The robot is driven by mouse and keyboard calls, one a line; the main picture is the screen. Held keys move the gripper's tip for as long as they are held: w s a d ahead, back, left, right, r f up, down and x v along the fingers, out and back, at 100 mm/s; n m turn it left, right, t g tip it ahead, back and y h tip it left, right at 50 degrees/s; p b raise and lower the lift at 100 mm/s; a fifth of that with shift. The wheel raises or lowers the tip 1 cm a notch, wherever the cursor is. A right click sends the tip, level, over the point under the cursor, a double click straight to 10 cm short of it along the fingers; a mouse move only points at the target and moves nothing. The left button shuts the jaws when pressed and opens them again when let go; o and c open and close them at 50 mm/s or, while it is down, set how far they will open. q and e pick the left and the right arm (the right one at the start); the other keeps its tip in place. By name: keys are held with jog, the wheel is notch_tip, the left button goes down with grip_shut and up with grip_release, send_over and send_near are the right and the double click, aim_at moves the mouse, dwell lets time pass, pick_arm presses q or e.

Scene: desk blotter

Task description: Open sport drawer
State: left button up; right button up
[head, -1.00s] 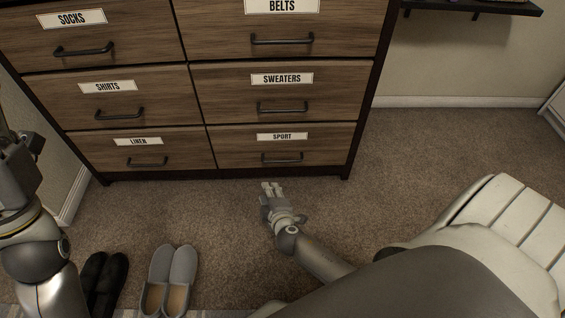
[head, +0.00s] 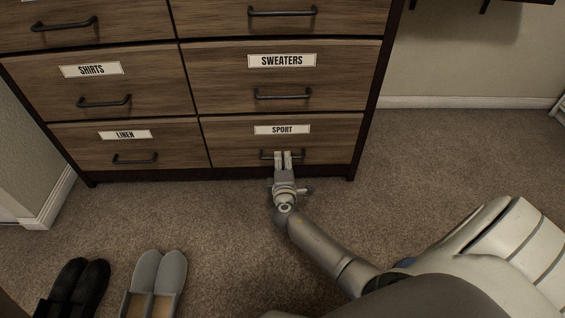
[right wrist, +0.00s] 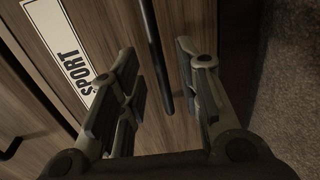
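The sport drawer (head: 338,138) is the bottom right wooden drawer of the dresser, with a white SPORT label (head: 282,129), and it is closed. Its dark bar handle (head: 266,154) also shows in the right wrist view (right wrist: 156,58). My right gripper (head: 283,154) is at the middle of this handle, its fingers covering part of it in the head view. In the right wrist view its two fingers are apart, one on each side of the handle, with gaps visible. My left gripper is not in view.
The closed sweaters drawer (head: 350,80) is directly above and the closed linen drawer (head: 180,145) is to the left. Grey slippers (head: 171,270) and black shoes (head: 94,275) stand on the carpet at lower left. The carpet (head: 220,220) before the sport drawer is otherwise clear.

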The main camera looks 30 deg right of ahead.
jog(key=shift+b+x, duration=0.35)
jog(key=shift+x, duration=1.1)
jog(key=shift+c, duration=0.4)
grip_shut()
